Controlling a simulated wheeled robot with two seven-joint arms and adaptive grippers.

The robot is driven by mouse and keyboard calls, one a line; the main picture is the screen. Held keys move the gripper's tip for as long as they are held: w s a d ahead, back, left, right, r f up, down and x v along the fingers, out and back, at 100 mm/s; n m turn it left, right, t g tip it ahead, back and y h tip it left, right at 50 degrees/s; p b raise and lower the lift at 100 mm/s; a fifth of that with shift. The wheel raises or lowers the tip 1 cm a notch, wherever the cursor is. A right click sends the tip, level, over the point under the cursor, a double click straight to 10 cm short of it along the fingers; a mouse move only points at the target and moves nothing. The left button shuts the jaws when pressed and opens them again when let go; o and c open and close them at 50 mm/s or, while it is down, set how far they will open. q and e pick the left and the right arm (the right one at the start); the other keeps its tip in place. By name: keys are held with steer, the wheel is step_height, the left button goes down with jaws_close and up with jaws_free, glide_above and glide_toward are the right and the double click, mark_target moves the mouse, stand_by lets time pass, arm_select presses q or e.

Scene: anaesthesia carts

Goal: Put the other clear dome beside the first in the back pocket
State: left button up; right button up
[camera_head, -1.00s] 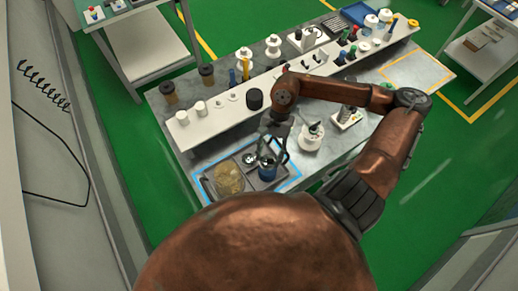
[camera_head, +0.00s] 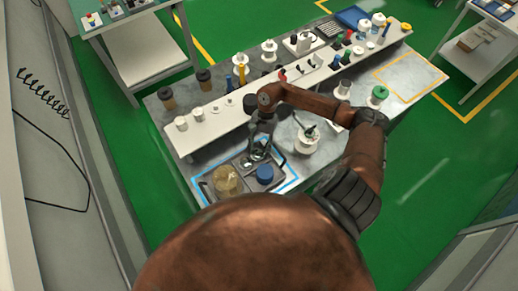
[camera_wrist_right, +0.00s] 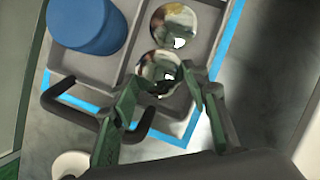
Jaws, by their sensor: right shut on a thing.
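My right gripper (camera_wrist_right: 166,84) is shut on a clear, shiny dome (camera_wrist_right: 160,70) low over the back pocket of the grey tray (camera_wrist_right: 221,28). The first clear dome (camera_wrist_right: 174,24) sits in the same pocket, close beside the held one in the right wrist view. Whether the held dome touches the pocket floor I cannot tell. In the head view my right gripper (camera_head: 258,149) is at the tray's back side and partly hides the domes. My left gripper is not in view.
A blue round container (camera_head: 265,174) and a yellowish clear one (camera_head: 226,180) stand in the tray's other pockets. Blue tape surrounds the tray. A white pot (camera_head: 306,142) stands right of it. A long white raised shelf (camera_head: 210,122) with several items runs behind.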

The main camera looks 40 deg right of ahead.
steer(key=shift+f, duration=0.2)
steer(key=shift+d+f+b, duration=0.1)
steer(key=shift+f+b, duration=0.1)
steer(key=shift+b, duration=0.2)
steer(key=o, duration=0.9)
steer(key=shift+c, duration=0.2)
steer(key=shift+r, duration=0.2)
steer(key=shift+w+d+r+p, duration=0.1)
steer(key=shift+d+r+p, duration=0.05)
steer(key=shift+r+p, duration=0.2)
steer(key=b+v, duration=0.2)
steer(key=v, duration=0.9)
steer(key=shift+r, duration=0.25)
